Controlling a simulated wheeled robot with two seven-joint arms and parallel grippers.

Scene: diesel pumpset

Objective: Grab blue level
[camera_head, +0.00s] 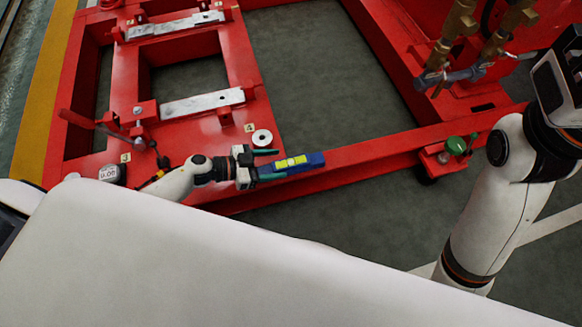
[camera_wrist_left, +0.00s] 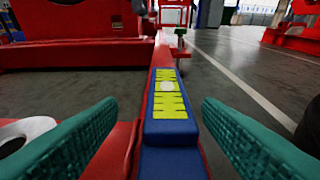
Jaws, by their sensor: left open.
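The blue level (camera_head: 298,164) with a yellow-green face lies on the red frame's beam in the head view. It also shows in the left wrist view (camera_wrist_left: 168,125), running away from the camera, between the fingers in the picture. My left gripper (camera_head: 267,164) is open, with its teal fingers at the level's near end, one on each side. In the left wrist view the fingers stand apart from the level with a gap on both sides. My right arm comes in at the right of the head view, but its fingers are not visible.
A white ring (camera_head: 262,138) sits on the red frame (camera_head: 245,70) beside my left gripper. A tape measure (camera_head: 110,173) lies at the left. A green knob (camera_head: 456,145) and brass valves (camera_head: 440,55) stand at the right. Dark floor is open inside the frame.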

